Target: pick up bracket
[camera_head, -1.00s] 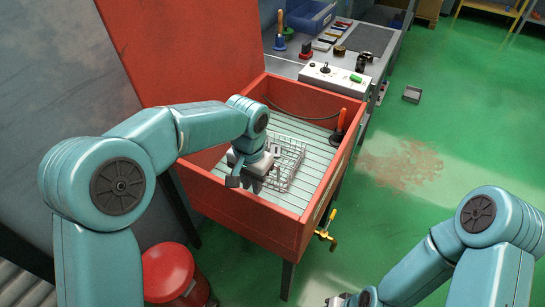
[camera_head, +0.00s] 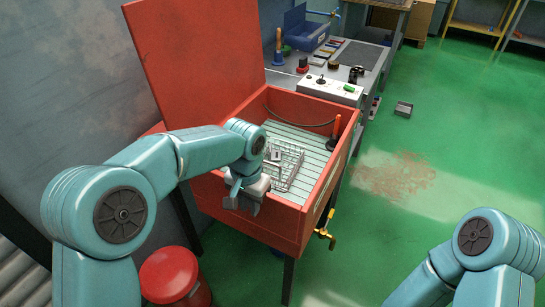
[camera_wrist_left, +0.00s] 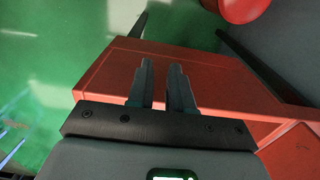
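A small grey metal piece, which looks like the bracket (camera_head: 275,155), is in a wire basket (camera_head: 291,178) inside the red wash tub (camera_head: 262,221). It is small and partly behind the basket wires. My left gripper (camera_head: 243,205) is at the tub's near wall, on the near side of the basket and apart from the bracket. In the left wrist view its two fingers (camera_wrist_left: 160,66) are parted with nothing between them, over the red wall. The bracket does not show in that view. My right gripper is out of view; only part of that arm shows.
The tub's raised red lid (camera_head: 200,60) stands at the back left. An orange-handled brush (camera_head: 336,128) is at the tub's right side. A brass tap (camera_head: 325,236) sticks out at the front. A red-topped bin (camera_head: 168,274) stands below. Green floor on the right is mostly clear.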

